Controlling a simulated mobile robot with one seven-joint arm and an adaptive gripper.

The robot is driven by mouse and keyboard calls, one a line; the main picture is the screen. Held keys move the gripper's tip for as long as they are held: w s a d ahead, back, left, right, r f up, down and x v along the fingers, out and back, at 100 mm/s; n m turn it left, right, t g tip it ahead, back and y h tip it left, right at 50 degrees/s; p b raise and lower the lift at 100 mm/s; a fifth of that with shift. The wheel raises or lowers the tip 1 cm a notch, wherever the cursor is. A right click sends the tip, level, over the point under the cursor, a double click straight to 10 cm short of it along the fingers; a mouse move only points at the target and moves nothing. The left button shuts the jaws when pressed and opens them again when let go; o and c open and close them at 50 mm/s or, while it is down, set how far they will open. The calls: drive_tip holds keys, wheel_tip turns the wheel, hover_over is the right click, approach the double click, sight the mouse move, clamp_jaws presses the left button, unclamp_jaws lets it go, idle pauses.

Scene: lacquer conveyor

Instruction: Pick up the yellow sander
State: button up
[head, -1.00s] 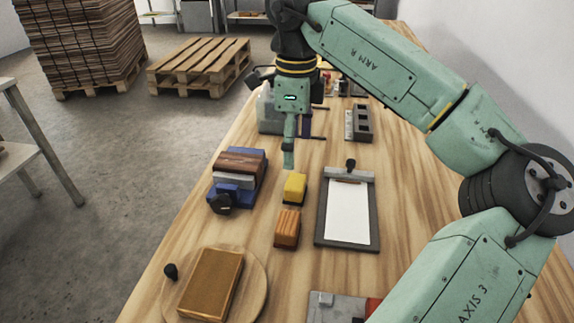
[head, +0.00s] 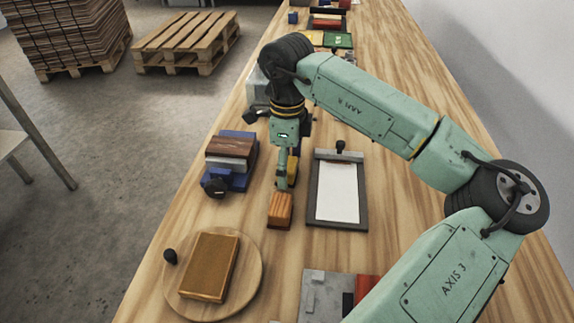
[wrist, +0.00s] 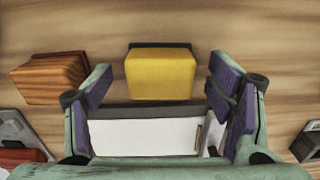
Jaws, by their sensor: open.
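The yellow sander (head: 292,167) stands on the wooden bench, partly hidden behind my gripper in the head view. In the wrist view the sander (wrist: 160,75) shows whole, a yellow block on a dark base. My gripper (head: 284,183) points down at the sander's near side, low over the bench. In the wrist view my gripper (wrist: 159,72) is open, with one purple-padded finger left of the sander and one right of it. Both fingers stand apart from the sander, and nothing is held. I cannot tell the exact height of the fingertips.
A brown wooden block (head: 279,210) sits just in front of the sander. A clipboard (head: 314,218) lies to the right. A blue tool with a wooden top (head: 238,178) stands left. A round board (head: 253,280) with a tan block (head: 208,267) is at the front left.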

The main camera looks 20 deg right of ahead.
drive_tip(key=shift+f, duration=0.15)
drive_tip(key=c, duration=1.3)
drive_tip(key=shift+r+b, duration=0.35)
drive_tip(key=shift+r, duration=0.15)
wheel_tip(320, 180, up, 2)
drive_tip(key=shift+w+r+b, duration=0.1)
drive_tip(key=shift+b, duration=0.5)
drive_tip(key=s+a+b, duration=0.1)
drive_tip(key=s+a, duration=0.1)
drive_tip(key=s, duration=0.2)
drive_tip(key=s+a+r+b, duration=0.1)
drive_tip(key=s+a+b, duration=0.1)
drive_tip(key=s, duration=0.3)
drive_tip(key=s+a+r+b, duration=0.1)
drive_tip(key=s+a, duration=0.3)
drive_tip(key=s, duration=0.1)
drive_tip(key=shift+a, duration=0.15)
